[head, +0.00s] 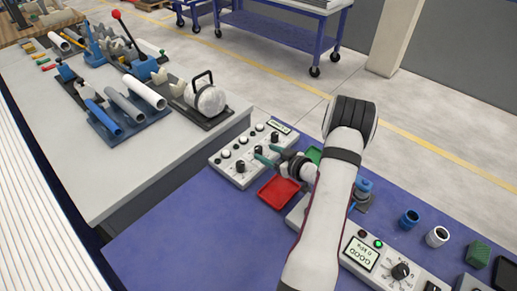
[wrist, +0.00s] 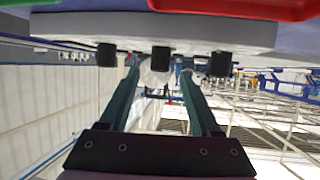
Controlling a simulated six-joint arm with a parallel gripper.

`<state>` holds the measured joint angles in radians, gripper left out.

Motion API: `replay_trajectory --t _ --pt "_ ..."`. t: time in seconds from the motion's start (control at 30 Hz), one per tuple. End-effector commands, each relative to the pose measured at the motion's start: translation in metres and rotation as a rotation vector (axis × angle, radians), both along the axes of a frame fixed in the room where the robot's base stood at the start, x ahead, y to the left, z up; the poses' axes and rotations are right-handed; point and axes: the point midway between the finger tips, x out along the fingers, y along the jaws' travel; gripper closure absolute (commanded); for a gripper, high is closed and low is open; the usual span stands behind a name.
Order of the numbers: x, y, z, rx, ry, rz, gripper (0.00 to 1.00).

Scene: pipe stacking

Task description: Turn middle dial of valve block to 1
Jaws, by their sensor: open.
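The valve block (head: 226,170) is a pale box on the blue table in the head view, with black dials and white round knobs on top. In the wrist view the block (wrist: 250,33) spans the top, with three black dials hanging down in the picture. The middle dial (wrist: 160,58) appears between the two teal fingertips of my gripper (wrist: 160,68), with a gap on each side. The outer dials (wrist: 106,54) and (wrist: 220,63) lie outside the fingers. In the head view my open gripper (head: 265,154) is over the block's middle. The dial's setting cannot be read.
A red tray (head: 279,192) lies just in front of the block, and a green tray (head: 314,154) is partly behind my arm. A panel with a GOOD display (head: 360,253) stands to the right. A grey bench (head: 150,160) with pipes and fixtures is at left.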

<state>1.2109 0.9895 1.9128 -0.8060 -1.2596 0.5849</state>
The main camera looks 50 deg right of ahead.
Motion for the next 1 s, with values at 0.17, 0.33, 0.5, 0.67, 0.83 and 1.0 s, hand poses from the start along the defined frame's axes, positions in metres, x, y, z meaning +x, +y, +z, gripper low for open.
replay_trajectory --t 0.17,0.33,0.5,0.67,0.83,1.0 --pt "0.031 -0.004 -0.013 0.002 0.001 0.001 0.36" --pt "0.046 -0.007 -0.019 0.001 0.001 0.001 0.36" --pt "0.049 -0.008 -0.020 0.002 0.001 -0.001 0.36" --pt "0.049 -0.008 -0.020 0.002 0.001 -0.001 0.38" --pt "0.049 -0.008 -0.020 0.002 0.001 0.000 0.68" --pt "0.049 -0.007 -0.020 0.003 0.002 0.000 0.99"
